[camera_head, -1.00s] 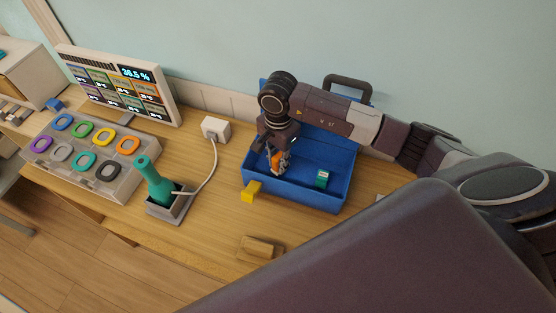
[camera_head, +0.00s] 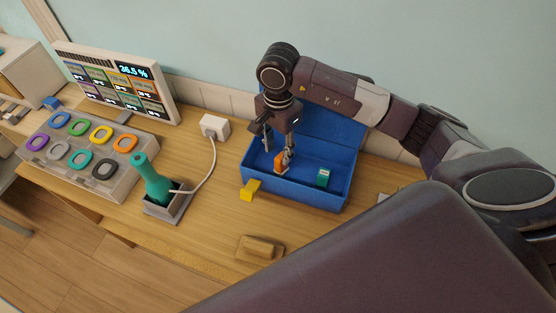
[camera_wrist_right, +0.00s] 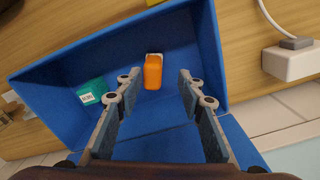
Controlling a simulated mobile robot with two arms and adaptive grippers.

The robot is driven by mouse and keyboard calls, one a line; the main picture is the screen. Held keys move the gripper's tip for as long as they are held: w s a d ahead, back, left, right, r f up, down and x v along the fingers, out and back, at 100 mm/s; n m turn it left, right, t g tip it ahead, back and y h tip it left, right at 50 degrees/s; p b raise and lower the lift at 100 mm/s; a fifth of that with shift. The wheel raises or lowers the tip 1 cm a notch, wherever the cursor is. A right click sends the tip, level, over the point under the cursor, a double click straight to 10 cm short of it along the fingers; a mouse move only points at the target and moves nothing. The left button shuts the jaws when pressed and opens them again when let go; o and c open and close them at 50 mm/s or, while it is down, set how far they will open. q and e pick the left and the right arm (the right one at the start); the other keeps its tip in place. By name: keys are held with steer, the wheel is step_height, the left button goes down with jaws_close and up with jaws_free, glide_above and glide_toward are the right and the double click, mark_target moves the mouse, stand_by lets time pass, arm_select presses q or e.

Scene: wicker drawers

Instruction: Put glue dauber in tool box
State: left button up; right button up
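An orange item with a pale end (camera_wrist_right: 153,72), apparently the glue dauber, is in the blue tool box (camera_wrist_right: 65,60). In the head view the orange item (camera_head: 280,162) shows near the left part of the open blue tool box (camera_head: 313,196). My right gripper (camera_head: 277,155) points down over the box. In the right wrist view its fingers (camera_wrist_right: 157,84) are spread wide, with the orange item between them and a gap on each side. My left gripper is not in view.
A teal-green box with a white label (camera_head: 322,178) is in the tool box. A yellow block (camera_head: 250,190) sits outside its near left corner. A wooden block (camera_head: 261,247), a teal tool in a stand (camera_head: 154,180) and a white plug box (camera_head: 215,127) share the table.

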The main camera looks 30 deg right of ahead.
mark_target(278, 154)
step_height(278, 154, up, 7)
steer(key=shift+f+b, duration=0.1)
steer(key=shift+b, duration=0.75)
